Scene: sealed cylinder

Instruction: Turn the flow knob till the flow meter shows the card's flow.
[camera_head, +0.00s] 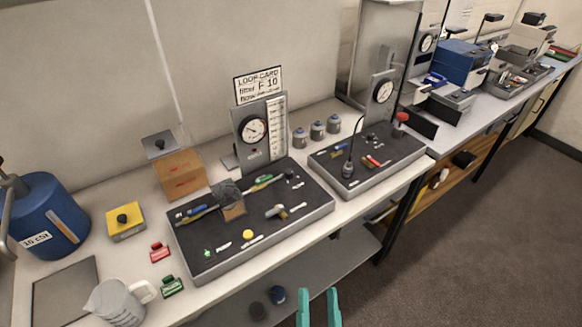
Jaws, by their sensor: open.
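The loop card (258,86) stands upright at the back of the bench; I read "LOOP CARD", "filter F 10" and a lower line starting with what looks like "flow", too small to read. Below it a grey panel carries a round dial (253,130) and, to its right, a tall white scale (276,125) that looks like the flow meter; its reading is illegible. A dark board (250,216) before them holds valves and small fittings, including a yellow round knob (248,235). I cannot tell which part is the flow knob. My gripper (318,308) is open and empty at the bottom edge, in front of the bench.
A second board (366,160) with a gauge stands to the right. A blue drum (42,215), yellow box (126,222), red clip (159,252), green clip (171,286) and measuring jug (118,302) are at left. Three grey canisters (317,130) stand behind. Floor (480,230) is clear at right.

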